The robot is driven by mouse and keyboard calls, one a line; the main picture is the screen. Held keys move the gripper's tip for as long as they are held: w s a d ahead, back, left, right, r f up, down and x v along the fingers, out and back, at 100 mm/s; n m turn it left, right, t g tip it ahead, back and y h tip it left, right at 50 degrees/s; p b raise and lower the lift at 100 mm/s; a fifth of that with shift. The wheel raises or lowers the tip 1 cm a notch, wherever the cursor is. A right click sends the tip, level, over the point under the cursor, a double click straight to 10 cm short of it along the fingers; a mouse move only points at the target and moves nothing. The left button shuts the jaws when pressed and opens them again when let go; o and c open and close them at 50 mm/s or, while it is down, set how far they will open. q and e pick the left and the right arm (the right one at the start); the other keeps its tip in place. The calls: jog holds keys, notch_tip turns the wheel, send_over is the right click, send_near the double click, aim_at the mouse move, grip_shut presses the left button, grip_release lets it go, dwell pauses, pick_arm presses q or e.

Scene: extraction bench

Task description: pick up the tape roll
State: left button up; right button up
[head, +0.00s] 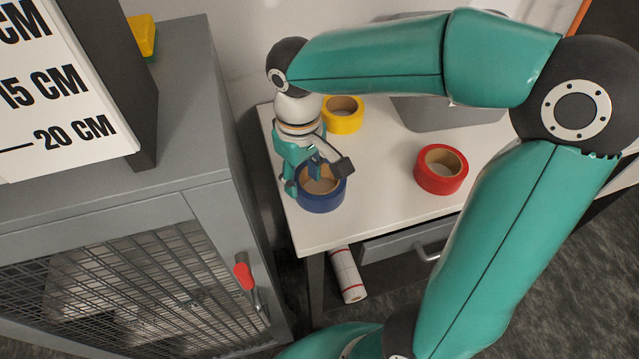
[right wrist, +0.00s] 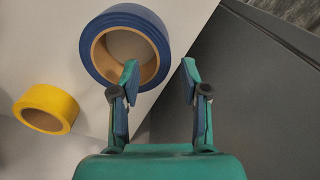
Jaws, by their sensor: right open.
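Three tape rolls lie on the white bench top. The blue tape roll (head: 321,202) is near the bench's left front edge; it also shows in the right wrist view (right wrist: 97,57). The yellow tape roll (head: 343,122) is behind it and also shows in the right wrist view (right wrist: 68,104). The red tape roll (head: 427,181) is to the right. My right gripper (head: 318,178) is open at the blue roll, hiding part of it. In the right wrist view the gripper (right wrist: 160,72) has one fingertip over the roll's opening and the other outside its rim. My left gripper is not in view.
A grey cabinet (head: 190,115) with a mesh door and red-handled latch (head: 244,276) stands close on the left. A grey bin (head: 450,115) stands at the bench's back. A drawer (head: 400,241) and a white roll (head: 347,275) are below the bench top.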

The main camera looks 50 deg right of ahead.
aim_at(301, 190)
jog(key=shift+a+f, duration=0.15)
jog(key=shift+f, duration=1.2)
jog(key=shift+a+f, duration=0.1)
jog(key=shift+f, duration=1.2)
grip_shut()
